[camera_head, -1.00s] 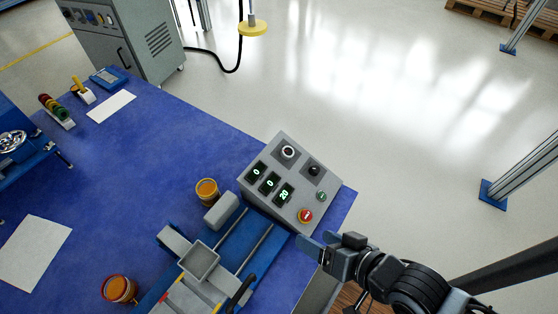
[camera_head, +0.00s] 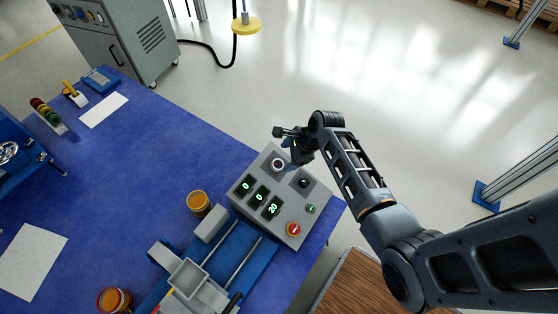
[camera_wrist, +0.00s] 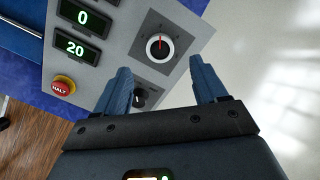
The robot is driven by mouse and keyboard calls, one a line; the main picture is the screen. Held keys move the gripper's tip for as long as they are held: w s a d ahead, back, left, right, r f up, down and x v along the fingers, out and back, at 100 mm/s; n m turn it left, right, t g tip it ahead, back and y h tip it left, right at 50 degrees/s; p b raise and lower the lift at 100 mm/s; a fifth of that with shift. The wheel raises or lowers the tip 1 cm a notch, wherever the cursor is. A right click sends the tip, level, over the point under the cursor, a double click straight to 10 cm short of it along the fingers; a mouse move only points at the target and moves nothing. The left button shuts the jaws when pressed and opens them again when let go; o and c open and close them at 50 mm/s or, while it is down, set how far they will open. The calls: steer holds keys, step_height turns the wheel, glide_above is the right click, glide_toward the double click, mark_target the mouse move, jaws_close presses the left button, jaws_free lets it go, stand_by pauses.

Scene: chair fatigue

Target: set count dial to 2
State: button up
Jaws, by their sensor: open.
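A grey control box (camera_head: 247,211) sits at the table's right corner. Its white-ringed dial (camera_head: 278,164) has a dark centre with a red pointer mark, clear in the wrist view (camera_wrist: 160,46). A plain black knob (camera_head: 304,182) is beside it; in the wrist view this knob (camera_wrist: 140,98) is partly hidden by the left finger. I cannot read labels naming either dial. Three displays show 0, 0 and 20 (camera_head: 272,208). My gripper (camera_wrist: 160,70) is open and empty above the box, the white-ringed dial showing just beyond and between its fingertips.
A red HALT button (camera_head: 293,229) and a green button (camera_head: 311,209) are on the same panel. A slide fixture (camera_head: 225,262) and an orange-lidded jar (camera_head: 199,203) stand close to the box.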

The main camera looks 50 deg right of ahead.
mark_target(277, 164)
steer(key=b+x, duration=0.1)
steer(key=x, duration=0.6)
steer(key=shift+w+f, duration=0.1)
steer(key=shift+f, duration=0.1)
steer(key=c, duration=1.1)
